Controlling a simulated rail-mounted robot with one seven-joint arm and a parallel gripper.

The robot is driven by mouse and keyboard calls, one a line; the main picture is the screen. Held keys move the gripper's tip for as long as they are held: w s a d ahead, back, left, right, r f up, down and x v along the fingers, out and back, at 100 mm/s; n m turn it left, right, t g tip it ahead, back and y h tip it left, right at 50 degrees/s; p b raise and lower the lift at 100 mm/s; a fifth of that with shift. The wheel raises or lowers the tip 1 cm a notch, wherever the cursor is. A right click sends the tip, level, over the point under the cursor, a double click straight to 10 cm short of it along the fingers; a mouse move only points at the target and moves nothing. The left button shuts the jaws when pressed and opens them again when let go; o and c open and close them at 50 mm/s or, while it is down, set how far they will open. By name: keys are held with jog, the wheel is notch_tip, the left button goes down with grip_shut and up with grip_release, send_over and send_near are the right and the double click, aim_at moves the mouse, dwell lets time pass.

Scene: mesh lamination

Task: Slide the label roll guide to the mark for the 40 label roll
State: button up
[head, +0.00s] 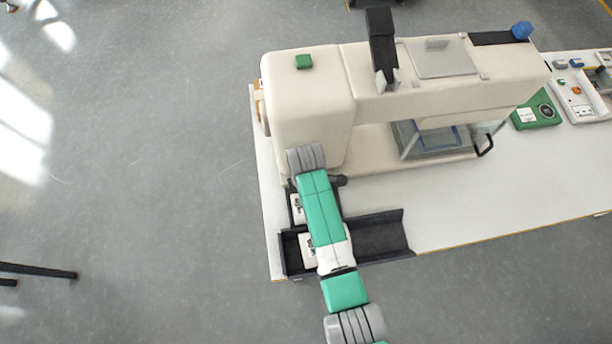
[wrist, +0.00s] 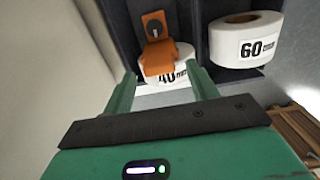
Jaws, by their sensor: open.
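A roll marked 60 (wrist: 245,40) sits to the right, past a dark divider. My gripper (wrist: 162,75) is open, its two green fingers pointing toward the guide's lower end with nothing clearly held. I cannot tell whether they touch the guide or roll. The guide's mark is not readable. In the head view my arm hides the guide and gripper.
A dark tray (head: 382,236) lies along the bench's front edge in the head view, with white rolls (head: 307,250) partly under my arm. A large cream machine (head: 420,95) stands behind it. The white bench top (head: 490,190) is clear to the right.

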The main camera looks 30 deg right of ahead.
notch_tip(320, 180, up, 7)
jog(key=shift+f+p, duration=0.1)
jog(key=shift+p, duration=0.2)
dwell(0.4)
